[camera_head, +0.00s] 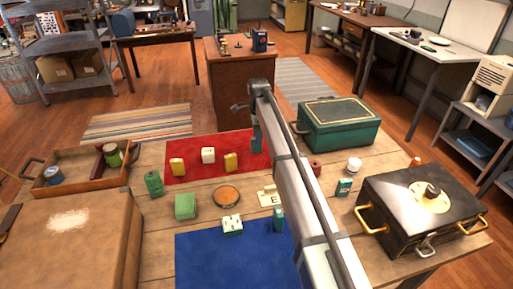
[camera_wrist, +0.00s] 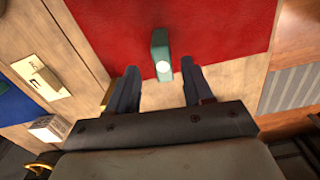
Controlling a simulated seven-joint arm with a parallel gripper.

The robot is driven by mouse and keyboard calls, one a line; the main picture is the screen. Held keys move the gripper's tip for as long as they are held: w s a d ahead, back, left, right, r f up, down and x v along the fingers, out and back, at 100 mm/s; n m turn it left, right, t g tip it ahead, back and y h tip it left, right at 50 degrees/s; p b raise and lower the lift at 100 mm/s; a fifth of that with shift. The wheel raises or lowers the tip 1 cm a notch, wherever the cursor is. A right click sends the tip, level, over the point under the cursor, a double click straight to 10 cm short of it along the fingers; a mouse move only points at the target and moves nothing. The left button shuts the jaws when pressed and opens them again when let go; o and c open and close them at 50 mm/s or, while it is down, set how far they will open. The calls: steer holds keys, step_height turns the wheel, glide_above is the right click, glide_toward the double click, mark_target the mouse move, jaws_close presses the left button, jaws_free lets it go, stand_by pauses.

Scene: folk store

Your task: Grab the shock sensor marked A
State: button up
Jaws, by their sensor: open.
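In the wrist view my gripper (camera_wrist: 160,72) is open, its two dark fingers apart. A small teal block (camera_wrist: 160,46) with a pale round spot at its near end lies between and just beyond the fingertips, at the edge of the red mat (camera_wrist: 215,25). No finger is seen touching it. In the head view a teal block (camera_head: 256,139) shows beside my arm at the red mat's right side. I cannot read a letter A on any piece. A cream piece marked E (camera_head: 271,198) lies on bare wood; my fingers are not clear in the head view.
Yellow pieces (camera_head: 177,167) and a white piece (camera_head: 208,155) stand on the red mat. A green-and-white piece (camera_head: 232,225) sits at the blue mat's (camera_head: 205,260) edge. A green case (camera_head: 340,123) and black box (camera_head: 400,213) stand right; a wooden tray (camera_head: 85,184) is left.

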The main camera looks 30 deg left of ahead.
mark_target(257, 152)
steer(key=shift+a+f, duration=0.2)
steer(key=shift+f, duration=1.35)
steer(key=shift+a+f, duration=0.15)
steer(key=shift+f, duration=1.35)
steer(key=shift+c, duration=0.2)
jaws_close()
